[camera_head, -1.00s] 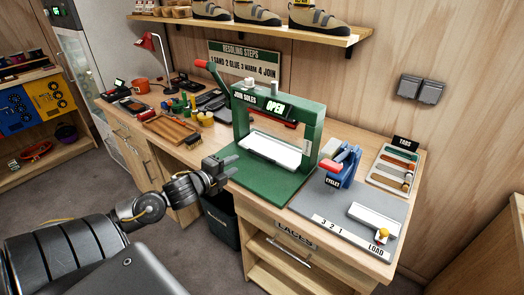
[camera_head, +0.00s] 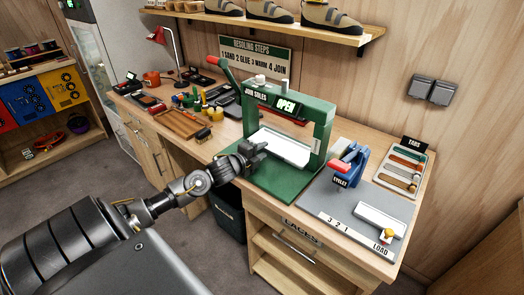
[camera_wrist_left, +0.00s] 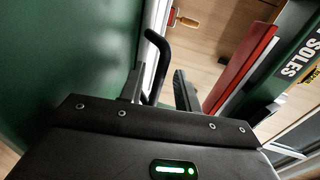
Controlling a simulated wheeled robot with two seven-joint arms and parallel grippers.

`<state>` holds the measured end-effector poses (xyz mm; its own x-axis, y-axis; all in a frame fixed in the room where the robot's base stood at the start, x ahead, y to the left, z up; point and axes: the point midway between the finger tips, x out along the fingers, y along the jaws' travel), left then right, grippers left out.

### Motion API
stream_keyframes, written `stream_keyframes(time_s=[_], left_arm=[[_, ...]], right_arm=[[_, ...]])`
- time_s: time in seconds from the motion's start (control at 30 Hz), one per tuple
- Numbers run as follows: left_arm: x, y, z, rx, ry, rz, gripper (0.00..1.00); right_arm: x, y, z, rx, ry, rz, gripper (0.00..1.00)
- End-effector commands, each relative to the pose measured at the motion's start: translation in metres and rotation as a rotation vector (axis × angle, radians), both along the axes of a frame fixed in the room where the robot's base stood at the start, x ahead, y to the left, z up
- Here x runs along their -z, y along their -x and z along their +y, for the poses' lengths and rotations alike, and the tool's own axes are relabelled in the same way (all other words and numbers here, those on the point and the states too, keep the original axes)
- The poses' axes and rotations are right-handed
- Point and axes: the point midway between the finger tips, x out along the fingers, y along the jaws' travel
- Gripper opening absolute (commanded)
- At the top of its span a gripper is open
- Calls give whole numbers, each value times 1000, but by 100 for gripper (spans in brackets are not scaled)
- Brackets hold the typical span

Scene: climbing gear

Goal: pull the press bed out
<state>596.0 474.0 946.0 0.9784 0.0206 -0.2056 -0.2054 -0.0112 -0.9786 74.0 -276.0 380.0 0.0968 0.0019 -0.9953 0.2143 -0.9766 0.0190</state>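The green press (camera_head: 327,115) stands on the bench with its display reading OPEN. Its white press bed (camera_head: 290,150) lies on the green base (camera_head: 285,184), under the red pressing bar. My left gripper (camera_head: 256,150) is at the bed's near left end. In the left wrist view a dark curved handle (camera_wrist_left: 155,55) rises between the two fingers of my left gripper (camera_wrist_left: 158,88). The fingers stand apart, with a gap beside the handle. The bed's pale edge (camera_wrist_left: 157,17) shows behind it. My right gripper is out of view.
Right of the press is a blue eyelet tool (camera_head: 350,167) on a grey mat (camera_head: 340,205), with a white tray marked LOAD. Left of it are a brush (camera_head: 203,135), a wooden tray (camera_head: 180,124) and small bottles. Shoes line the shelf (camera_head: 290,30) above.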

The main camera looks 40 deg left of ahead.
Motion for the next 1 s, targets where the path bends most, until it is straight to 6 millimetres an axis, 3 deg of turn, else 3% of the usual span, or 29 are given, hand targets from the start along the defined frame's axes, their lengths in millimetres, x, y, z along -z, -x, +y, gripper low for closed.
stream_keyframes(time_s=[0.3, 0.57, 0.87, 1.0], left_arm=[[1, -2, 0, 1, 0, 1, 33], [1, -2, 0, 0, 0, 1, 0], [1, -2, -1, 2, 0, 1, 0], [1, 4, -18, 30, 1, 3, 0]], right_arm=[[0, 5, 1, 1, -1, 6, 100], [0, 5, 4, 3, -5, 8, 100], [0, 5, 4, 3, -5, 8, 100], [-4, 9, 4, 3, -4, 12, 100]])
